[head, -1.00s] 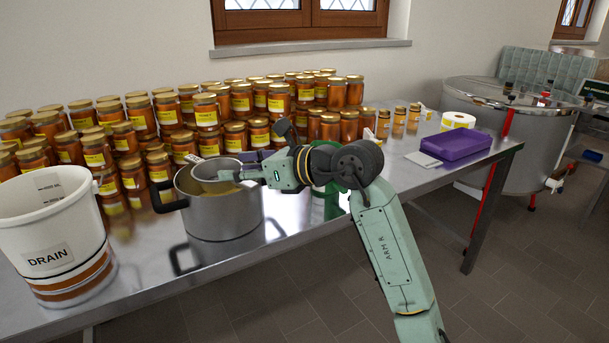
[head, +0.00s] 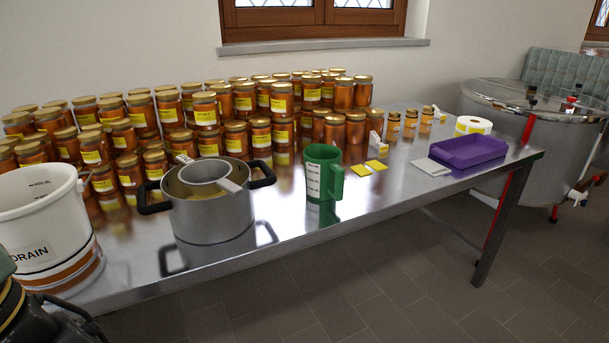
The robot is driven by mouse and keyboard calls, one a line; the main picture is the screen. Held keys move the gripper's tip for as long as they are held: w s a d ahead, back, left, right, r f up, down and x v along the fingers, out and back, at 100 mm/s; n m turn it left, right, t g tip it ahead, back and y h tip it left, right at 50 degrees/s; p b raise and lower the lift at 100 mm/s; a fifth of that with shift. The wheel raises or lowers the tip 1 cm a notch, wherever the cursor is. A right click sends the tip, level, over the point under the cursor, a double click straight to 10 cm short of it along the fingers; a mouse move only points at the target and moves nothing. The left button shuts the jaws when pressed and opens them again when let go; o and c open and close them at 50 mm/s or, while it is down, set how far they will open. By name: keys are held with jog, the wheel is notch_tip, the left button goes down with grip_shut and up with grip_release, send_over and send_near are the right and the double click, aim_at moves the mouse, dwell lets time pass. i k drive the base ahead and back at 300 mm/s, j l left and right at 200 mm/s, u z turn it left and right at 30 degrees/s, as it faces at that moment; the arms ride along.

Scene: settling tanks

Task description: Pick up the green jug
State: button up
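The green jug (head: 323,172) stands upright on the steel table, right of the steel pot. Its handle is on the right side, and a white label with markings is on its left side. Nothing touches it. My arm shows only as a dark part with a bit of pale green at the lower left edge. My gripper is not in view.
The steel pot (head: 212,217) with a smaller vessel inside stands left of the jug. A white drain bucket (head: 40,225) is at far left. Honey jars (head: 207,112) crowd behind. Yellow labels (head: 362,170) and a purple tray (head: 470,151) lie right. The front right tabletop is clear.

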aim_at(325, 176)
jog(key=i+l, duration=0.15)
jog(key=l, duration=0.2)
jog(key=i+l+z, duration=0.1)
jog(key=l, duration=0.25)
jog(key=i+l, duration=0.25)
jog(key=l+z, duration=0.05)
jog(key=l, duration=0.05)
